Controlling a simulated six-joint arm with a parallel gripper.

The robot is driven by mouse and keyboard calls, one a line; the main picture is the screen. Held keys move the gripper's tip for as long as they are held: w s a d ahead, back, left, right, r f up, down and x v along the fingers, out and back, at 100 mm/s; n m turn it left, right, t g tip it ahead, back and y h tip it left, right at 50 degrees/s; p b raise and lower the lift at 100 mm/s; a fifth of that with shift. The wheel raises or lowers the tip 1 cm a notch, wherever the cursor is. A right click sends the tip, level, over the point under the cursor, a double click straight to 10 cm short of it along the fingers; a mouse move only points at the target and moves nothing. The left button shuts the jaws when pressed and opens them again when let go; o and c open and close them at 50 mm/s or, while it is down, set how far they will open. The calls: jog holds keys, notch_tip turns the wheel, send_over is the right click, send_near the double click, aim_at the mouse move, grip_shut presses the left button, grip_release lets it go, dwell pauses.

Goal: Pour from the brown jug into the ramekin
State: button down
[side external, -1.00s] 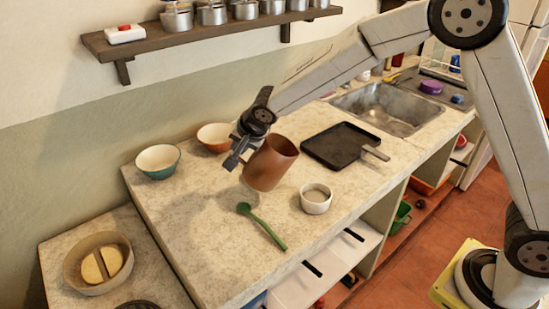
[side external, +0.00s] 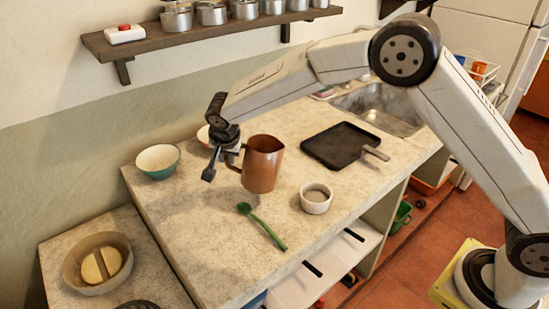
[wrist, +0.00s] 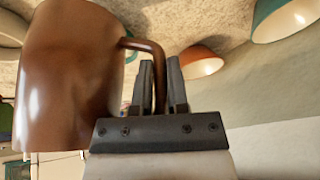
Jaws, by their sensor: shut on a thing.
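The brown jug (side external: 263,166) is held nearly upright above the counter in the side view, with its handle toward my gripper. My gripper (side external: 230,155) is shut on the handle, at the jug's left. In the wrist view the jug (wrist: 70,80) fills the left part, and its handle (wrist: 158,65) runs between the fingers of my gripper (wrist: 160,85). The white ramekin (side external: 316,199) stands upright on the counter, to the right of and nearer the camera than the jug. It has a greyish inside. The jug's inside contents cannot be made out.
A green spoon (side external: 262,226) lies in front of the jug. A black square pan (side external: 341,146) lies behind the ramekin. A teal bowl (side external: 158,161) and a partly hidden orange bowl (side external: 203,134) stand at the back left. A shelf (side external: 211,31) with pots hangs above.

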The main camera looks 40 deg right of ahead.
jog(key=shift+w+a+f+g+h, duration=0.15)
jog(key=shift+w+a+g+h, duration=0.15)
jog(key=shift+g+h, duration=0.15)
dwell(0.3)
dwell(0.4)
